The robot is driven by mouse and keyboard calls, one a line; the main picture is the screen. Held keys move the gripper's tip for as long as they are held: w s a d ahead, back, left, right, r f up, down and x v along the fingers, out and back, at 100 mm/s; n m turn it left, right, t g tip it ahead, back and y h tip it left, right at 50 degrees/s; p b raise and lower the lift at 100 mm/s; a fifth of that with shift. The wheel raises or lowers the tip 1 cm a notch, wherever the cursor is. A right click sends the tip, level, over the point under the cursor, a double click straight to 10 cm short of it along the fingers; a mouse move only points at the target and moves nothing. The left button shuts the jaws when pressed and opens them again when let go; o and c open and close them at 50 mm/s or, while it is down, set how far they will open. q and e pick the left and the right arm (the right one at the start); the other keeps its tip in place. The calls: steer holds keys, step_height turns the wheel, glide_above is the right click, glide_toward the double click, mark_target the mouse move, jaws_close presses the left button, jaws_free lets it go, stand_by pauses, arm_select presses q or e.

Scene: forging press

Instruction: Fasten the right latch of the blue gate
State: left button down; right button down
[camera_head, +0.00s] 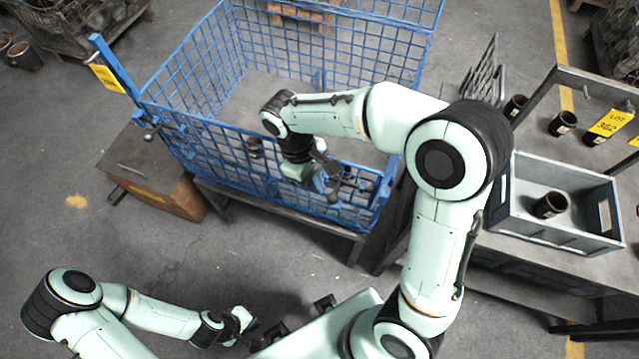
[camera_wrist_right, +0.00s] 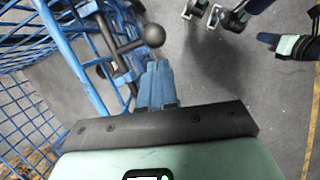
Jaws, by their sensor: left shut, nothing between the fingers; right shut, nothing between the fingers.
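The blue gate (camera_head: 230,150) is the mesh front panel of the blue wire cage. The right latch (camera_head: 333,198) is a dark bar with a ball knob near the gate's right end. In the right wrist view the latch knob (camera_wrist_right: 154,35) stands just beyond my fingertips, and its bar runs left to the blue mesh. My right gripper (camera_head: 322,182) is shut and empty, close beside the latch. Its blue fingers (camera_wrist_right: 157,82) show below the knob; I cannot tell whether they touch it. My left gripper (camera_head: 254,330) is shut and empty, low over the floor, away from the gate.
The left latch (camera_head: 148,136) sits at the gate's other end. A brown box (camera_head: 150,178) stands beside the cage stand. A grey bin (camera_head: 560,235) with a dark cylinder is on the bench at right. Floor in front of the gate is clear.

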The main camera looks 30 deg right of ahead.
mark_target(334, 195)
steer(key=shift+s+d, duration=0.25)
steer(key=shift+s, duration=0.2)
steer(key=s+d, duration=0.1)
steer(key=s+d+b, duration=0.1)
steer(key=shift+s+d+f, duration=0.15)
steer(key=shift+s, duration=0.2)
steer(key=shift+s+d, duration=0.25)
steer(key=shift+s, duration=0.15)
arm_select(q)
steer(key=shift+s+f, duration=0.4)
steer(key=shift+f, duration=0.2)
arm_select(e)
steer(key=shift+w, duration=0.1)
arm_select(q)
steer(key=shift+r, duration=0.1)
